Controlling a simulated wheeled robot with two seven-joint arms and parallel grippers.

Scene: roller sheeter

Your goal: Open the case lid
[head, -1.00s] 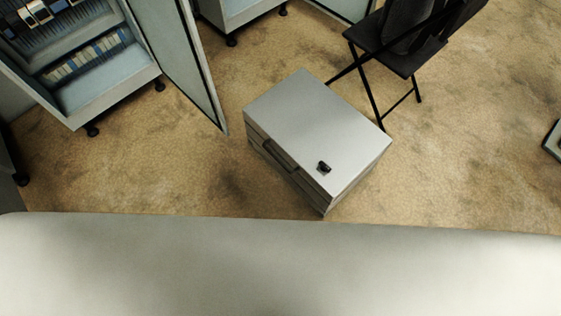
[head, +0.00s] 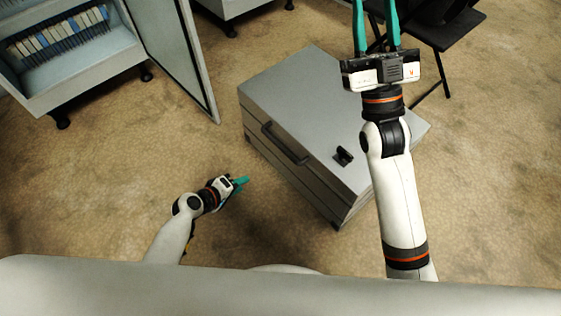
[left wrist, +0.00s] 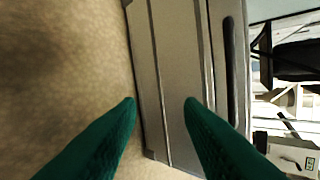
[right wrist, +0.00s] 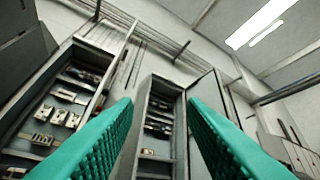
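The grey case (head: 290,105) stands on the floor with its lid down. A dark handle (head: 284,145) runs along its front side, and a small black object (head: 343,156) sits on the lid near the front right corner. My left gripper (head: 243,182) is low in front of the case, apart from it; in the left wrist view its fingers (left wrist: 160,115) are apart, with the case's front side beyond them. My right gripper (head: 377,22) is raised above the case's right side, its green fingers apart and empty; the right wrist view shows them (right wrist: 160,115) pointing toward shelves.
An open cabinet (head: 95,60) with a swung-out door (head: 172,55) stands at the back left. A black folding chair (head: 450,30) stands behind the case at the right. The brown floor (head: 90,190) is clear left of the case.

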